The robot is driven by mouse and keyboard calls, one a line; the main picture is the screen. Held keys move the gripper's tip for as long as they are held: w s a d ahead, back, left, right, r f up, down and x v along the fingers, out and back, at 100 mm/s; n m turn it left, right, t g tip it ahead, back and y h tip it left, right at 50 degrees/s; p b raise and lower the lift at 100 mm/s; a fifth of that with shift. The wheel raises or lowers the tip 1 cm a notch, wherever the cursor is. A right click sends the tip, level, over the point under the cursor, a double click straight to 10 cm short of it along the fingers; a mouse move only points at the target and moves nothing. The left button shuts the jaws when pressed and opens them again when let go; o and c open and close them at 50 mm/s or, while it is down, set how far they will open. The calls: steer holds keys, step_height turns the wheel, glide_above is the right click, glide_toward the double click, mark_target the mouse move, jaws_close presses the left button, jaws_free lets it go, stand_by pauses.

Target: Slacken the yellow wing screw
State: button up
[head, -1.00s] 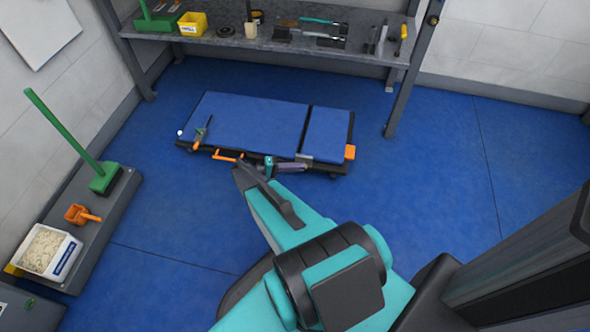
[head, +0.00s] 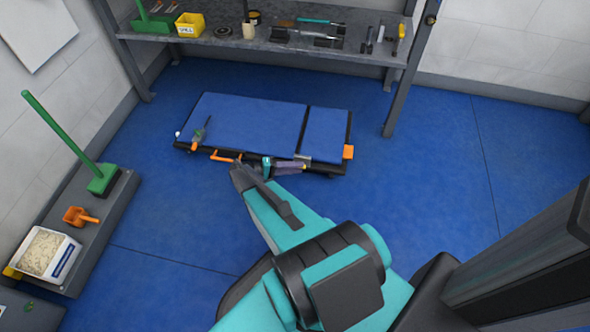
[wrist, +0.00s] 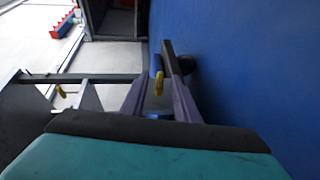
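In the wrist view a small yellow piece (wrist: 159,82), which looks like the wing screw, shows between the two purple fingers of my gripper (wrist: 165,62). A narrow gap seems to show on each side of it, so the fingers look open around it rather than pressed on it. A second small yellow piece (wrist: 61,91) hangs by a dark bar at the left. In the head view my gripper (head: 298,166) is low at the front edge of the blue padded board (head: 250,122), fingers pointing right. The wing screw cannot be made out there.
Orange parts (head: 347,152) sit on the board's edge. A grey bench (head: 300,40) with tools stands behind it. At the left a low grey plinth (head: 103,215) carries a green broom (head: 102,178), an orange scoop (head: 78,216) and a white bin (head: 47,252). The blue floor right of the board is clear.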

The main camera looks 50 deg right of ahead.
steer(key=p+v, duration=0.2)
steer(key=v, duration=1.1)
steer(key=shift+w+a+r+p, duration=0.1)
steer(key=shift+w+a+p, duration=0.05)
steer(key=shift+p, duration=0.15)
steer(key=s+a+r+n+y+p, duration=0.1)
steer(key=s+a+r+y+p, duration=0.1)
steer(key=s+a+r+p, duration=0.55)
steer(key=s+a+r+n+y+p, duration=0.15)
steer(key=s+a+r+p, duration=0.25)
steer(key=s+r+p, duration=0.55)
steer(key=s+a+r+n+t+y+p, duration=0.2)
steer(key=s+a+y, duration=0.3)
steer(key=a, duration=0.4)
steer(key=s+a+r+n+t+y+p, duration=0.1)
steer(key=s+a+r+n+y+p, duration=0.2)
steer(key=a, duration=0.6)
steer(key=shift+s+r+t+y+p, duration=0.15)
steer(key=shift+s+t+y+p, duration=0.25)
steer(key=shift+s+y, duration=0.5)
